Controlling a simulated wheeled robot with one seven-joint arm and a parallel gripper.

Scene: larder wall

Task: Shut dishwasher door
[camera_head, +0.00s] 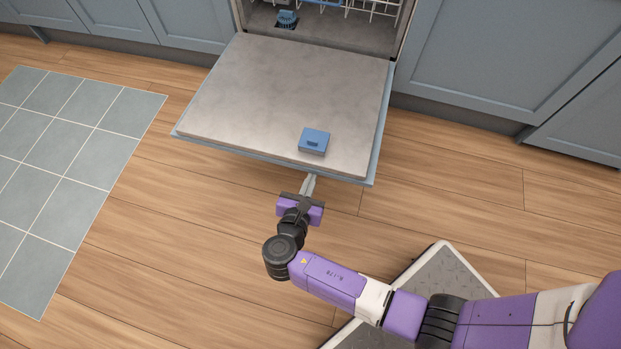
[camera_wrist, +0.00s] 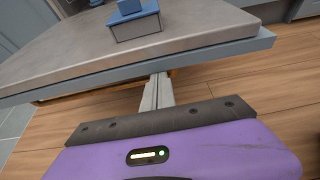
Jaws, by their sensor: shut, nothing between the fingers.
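The dishwasher door (camera_head: 270,95) is folded down, lying about level in front of the dishwasher, with its grey inner face up. A blue box-like part (camera_head: 314,141) sits on that face near the free edge. The door (camera_wrist: 90,52) and the blue part (camera_wrist: 134,24) also show in the wrist view. My gripper (camera_head: 309,180) is shut and empty. Its fingertips (camera_wrist: 158,80) are at the door's free edge and partly hidden under it. I cannot tell whether they touch the door.
The open dishwasher cavity (camera_head: 320,20) shows a white wire rack (camera_head: 370,8) at the back. Blue-grey cabinets (camera_head: 500,60) stand on both sides. A tiled blue-grey mat (camera_head: 70,160) lies on the left of the wood floor (camera_head: 180,240). The floor around the door is clear.

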